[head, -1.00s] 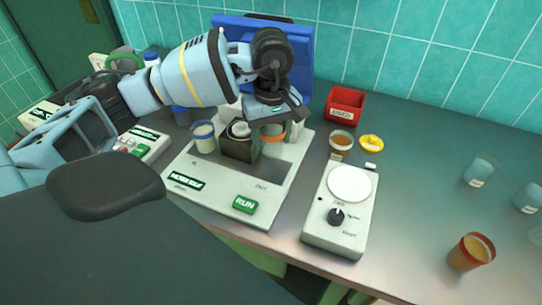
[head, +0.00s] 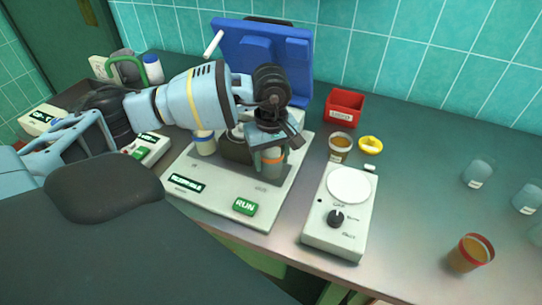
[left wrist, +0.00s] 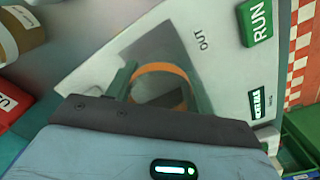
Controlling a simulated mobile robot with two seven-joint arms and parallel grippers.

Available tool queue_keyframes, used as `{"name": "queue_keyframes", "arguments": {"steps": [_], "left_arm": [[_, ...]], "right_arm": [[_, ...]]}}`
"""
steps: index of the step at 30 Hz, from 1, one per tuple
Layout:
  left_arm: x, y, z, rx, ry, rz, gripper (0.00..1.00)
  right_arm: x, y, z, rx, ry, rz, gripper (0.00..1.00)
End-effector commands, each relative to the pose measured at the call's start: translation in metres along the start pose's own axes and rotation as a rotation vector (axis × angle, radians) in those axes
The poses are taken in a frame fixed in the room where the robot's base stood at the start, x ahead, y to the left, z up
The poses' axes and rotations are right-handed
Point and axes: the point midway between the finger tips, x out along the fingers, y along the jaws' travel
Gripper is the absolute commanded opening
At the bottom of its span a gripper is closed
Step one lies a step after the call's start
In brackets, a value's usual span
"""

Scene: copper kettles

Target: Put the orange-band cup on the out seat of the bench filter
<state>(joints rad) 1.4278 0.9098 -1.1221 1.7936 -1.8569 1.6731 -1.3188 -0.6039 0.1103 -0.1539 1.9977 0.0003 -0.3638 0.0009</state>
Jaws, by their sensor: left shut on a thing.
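The bench filter (head: 222,200) is a pale box with a green RUN button and a dark block (head: 236,150) at its middle. My left gripper (head: 268,156) points down and is shut on the orange-band cup (head: 271,160), just right of that block. The orange band (left wrist: 160,69) shows between my fingers in the left wrist view. The cup is over the dark recessed strip (head: 270,179) near the OUT label (left wrist: 202,40). The out seat itself is hidden, and I cannot tell whether the cup touches it. My right gripper is not in view.
A brown-filled cup (head: 340,147), a yellow item (head: 370,145) and a red bin (head: 345,108) stand right of the filter. A white device with a knob (head: 340,215) is in front of them. A red-rimmed cup (head: 471,251) and clear cups (head: 478,172) stand far right.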

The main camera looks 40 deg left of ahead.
Motion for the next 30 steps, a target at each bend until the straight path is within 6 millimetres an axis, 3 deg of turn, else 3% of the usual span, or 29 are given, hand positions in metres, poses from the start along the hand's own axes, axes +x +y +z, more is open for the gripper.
{"name": "queue_keyframes", "arguments": {"steps": [3, 4, 9, 20, 23, 30], "left_arm": [[0.004, 0.000, 0.000, 0.000, -0.001, -0.001, 0.30], [0.004, 0.000, 0.000, 0.000, -0.001, -0.001, 0.55], [0.003, 0.000, 0.000, 0.000, 0.000, 0.000, 0.74], [-0.004, 0.000, 0.000, 0.000, 0.001, 0.002, 0.74], [-0.015, 0.001, 0.000, -0.001, 0.001, 0.004, 0.74], [-0.062, 0.001, 0.000, 0.001, 0.002, 0.006, 0.74]], "right_arm": [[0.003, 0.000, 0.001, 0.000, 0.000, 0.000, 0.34], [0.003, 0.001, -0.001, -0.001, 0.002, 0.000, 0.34], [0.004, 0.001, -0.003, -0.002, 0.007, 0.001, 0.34], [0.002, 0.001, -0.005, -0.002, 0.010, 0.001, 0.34], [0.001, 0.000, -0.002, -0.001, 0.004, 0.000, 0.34], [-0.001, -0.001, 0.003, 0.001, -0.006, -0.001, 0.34]]}}
